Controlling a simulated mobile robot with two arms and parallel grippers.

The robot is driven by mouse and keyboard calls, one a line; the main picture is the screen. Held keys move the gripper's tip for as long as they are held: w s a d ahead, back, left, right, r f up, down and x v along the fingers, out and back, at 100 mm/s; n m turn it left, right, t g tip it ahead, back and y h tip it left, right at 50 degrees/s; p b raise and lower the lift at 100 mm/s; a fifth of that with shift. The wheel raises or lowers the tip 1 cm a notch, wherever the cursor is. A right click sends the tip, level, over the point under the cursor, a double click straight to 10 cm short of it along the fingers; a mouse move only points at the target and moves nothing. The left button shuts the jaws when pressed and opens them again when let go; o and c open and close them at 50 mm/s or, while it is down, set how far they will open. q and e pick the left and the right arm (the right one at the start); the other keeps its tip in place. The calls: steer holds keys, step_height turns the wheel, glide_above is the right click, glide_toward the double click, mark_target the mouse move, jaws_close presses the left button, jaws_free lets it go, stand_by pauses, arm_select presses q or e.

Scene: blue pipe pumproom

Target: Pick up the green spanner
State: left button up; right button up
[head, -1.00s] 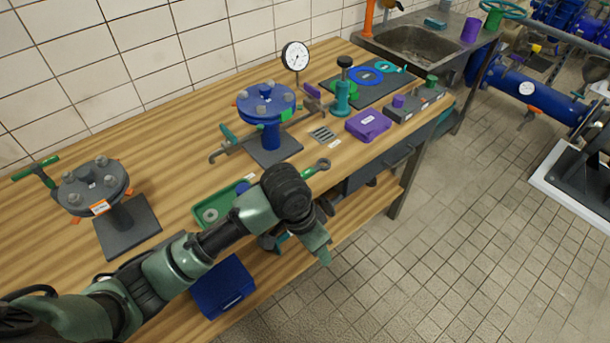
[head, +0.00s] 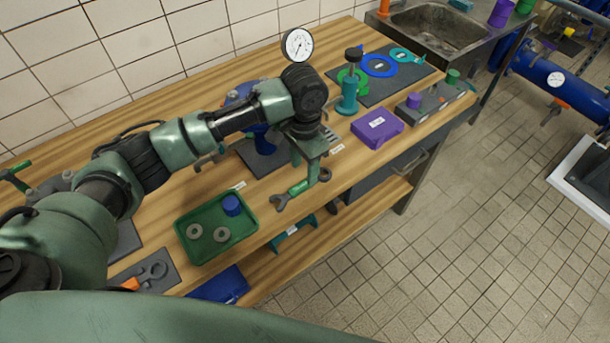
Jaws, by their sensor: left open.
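The green spanner (head: 298,188) lies near the front edge of the wooden bench, right of the green tray. Its grey open end (head: 280,202) points to the lower left and its grey ring end (head: 324,175) to the upper right. My left gripper (head: 307,172) points down at the spanner, with its open fingers at the handle near the ring end. I cannot tell whether the fingers touch it. My right gripper is out of view.
The green tray (head: 187,229) holds a blue cylinder (head: 232,205) and grey washers. A purple box (head: 377,128) and a teal stand (head: 349,97) are to the right. The blue flange assembly (head: 262,140) is partly hidden behind my left arm.

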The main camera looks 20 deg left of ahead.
mark_target(301, 185)
arm_select(q)
steer(key=f, duration=0.1)
steer(key=s+f+p, duration=0.1)
steer(key=shift+a+f, duration=0.25)
steer(key=shift+f, duration=0.05)
steer(key=f, duration=0.2)
steer(key=shift+w+a+f+p, duration=0.1)
steer(key=shift+w+f+p, duration=0.15)
steer(key=shift+f+p, duration=0.15)
steer(key=shift+w+f, duration=0.1)
steer(key=shift+f, duration=0.4)
steer(key=c, duration=0.9)
jaws_close()
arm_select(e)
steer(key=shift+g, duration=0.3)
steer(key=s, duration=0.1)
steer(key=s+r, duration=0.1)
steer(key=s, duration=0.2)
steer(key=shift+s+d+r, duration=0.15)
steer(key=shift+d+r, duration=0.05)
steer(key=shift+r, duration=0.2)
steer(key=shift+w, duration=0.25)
